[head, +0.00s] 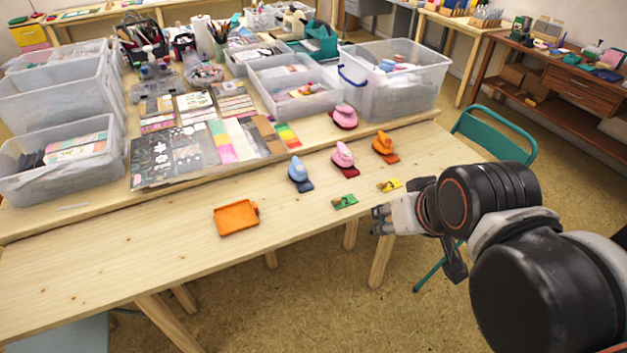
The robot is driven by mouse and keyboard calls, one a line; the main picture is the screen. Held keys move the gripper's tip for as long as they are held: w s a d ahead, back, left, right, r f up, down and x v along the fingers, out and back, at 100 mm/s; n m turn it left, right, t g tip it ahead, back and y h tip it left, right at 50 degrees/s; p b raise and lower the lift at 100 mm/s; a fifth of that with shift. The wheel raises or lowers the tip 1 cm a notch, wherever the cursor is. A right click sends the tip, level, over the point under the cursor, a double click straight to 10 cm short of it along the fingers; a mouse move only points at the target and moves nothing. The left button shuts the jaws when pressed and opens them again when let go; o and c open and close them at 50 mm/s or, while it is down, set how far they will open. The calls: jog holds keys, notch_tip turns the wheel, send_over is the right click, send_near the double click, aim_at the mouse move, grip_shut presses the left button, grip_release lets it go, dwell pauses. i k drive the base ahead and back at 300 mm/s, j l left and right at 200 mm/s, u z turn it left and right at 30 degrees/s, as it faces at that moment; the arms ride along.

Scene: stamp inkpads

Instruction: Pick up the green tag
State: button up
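The green tag (345,201) lies flat on the wooden table near its front edge, in front of the blue and pink stampers. A yellow tag (390,185) lies to its right. My gripper (378,220) is off the front edge of the table, to the right of the green tag and apart from it. My arm comes in from the right. The fingers are small and seen from the side, so I cannot tell whether they are open or shut. Nothing shows between them.
An orange tray (236,218) lies left of the green tag. Blue (299,174), pink (343,158) and orange (384,147) stampers stand behind the tags. Clear bins and papers fill the table's back. A teal chair (497,131) stands at the right. The table's front left is clear.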

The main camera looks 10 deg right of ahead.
aim_at(350, 199)
jog(key=i+j+z, duration=0.1)
jog(key=j, duration=0.3)
jog(key=i+j, duration=0.15)
jog(key=j, duration=0.25)
jog(key=i+j+z, duration=0.15)
jog(key=j, duration=0.25)
jog(key=i+j+z, duration=0.1)
jog(key=j, duration=0.7)
jog(key=i+z, duration=0.1)
jog(key=z, duration=0.8)
